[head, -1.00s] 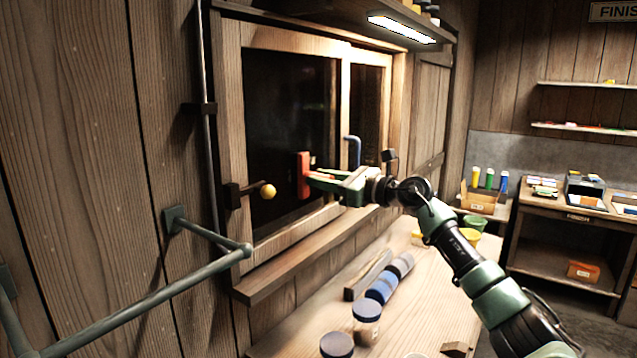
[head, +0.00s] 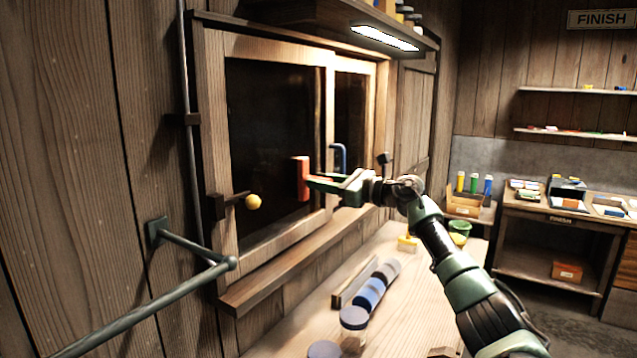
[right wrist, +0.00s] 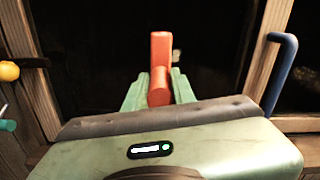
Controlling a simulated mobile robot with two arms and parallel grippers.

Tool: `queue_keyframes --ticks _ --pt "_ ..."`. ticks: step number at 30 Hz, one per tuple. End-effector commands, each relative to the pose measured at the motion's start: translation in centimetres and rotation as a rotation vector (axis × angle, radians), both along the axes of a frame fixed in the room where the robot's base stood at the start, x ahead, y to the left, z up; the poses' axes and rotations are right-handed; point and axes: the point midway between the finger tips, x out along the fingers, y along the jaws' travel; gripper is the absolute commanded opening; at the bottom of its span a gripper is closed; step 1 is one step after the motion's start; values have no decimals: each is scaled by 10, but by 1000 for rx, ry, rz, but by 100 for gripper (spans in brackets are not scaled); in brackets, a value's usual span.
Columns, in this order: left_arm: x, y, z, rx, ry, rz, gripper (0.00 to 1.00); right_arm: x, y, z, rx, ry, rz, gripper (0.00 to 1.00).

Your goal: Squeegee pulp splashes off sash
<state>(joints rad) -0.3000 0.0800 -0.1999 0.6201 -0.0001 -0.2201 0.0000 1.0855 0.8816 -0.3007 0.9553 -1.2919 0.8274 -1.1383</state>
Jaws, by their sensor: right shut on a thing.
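The sash (head: 326,110) is a wooden-framed window with dark panes in the left wall. A red squeegee (head: 302,178) stands upright against or just in front of the left pane; I cannot tell if it touches the glass. My right gripper (head: 325,184) is shut on the squeegee's handle. In the right wrist view the red squeegee (right wrist: 161,60) rises between the fingers of the right gripper (right wrist: 158,92). Pulp splashes cannot be made out clearly on the dark pane. My left gripper is not in view.
A yellow knob (head: 253,202) sticks out at the frame's left, and a blue handle (head: 339,155) is on the right part. A grey-green rail (head: 150,312) crosses the lower left.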

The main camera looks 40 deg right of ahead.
Motion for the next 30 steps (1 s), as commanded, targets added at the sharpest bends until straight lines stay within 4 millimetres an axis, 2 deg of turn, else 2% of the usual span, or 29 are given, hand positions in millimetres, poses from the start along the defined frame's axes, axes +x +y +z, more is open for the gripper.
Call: queue_keyframes --ticks 10,15,25,30 --pt "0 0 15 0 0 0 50 11 -27 4 6 0 -3 0" --pt "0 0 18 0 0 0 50 14 -33 2 4 -1 0 0" --pt "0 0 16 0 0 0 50 13 -35 -1 0 -1 0 0" --pt "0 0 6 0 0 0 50 0 -42 -3 -2 -1 -3 0"
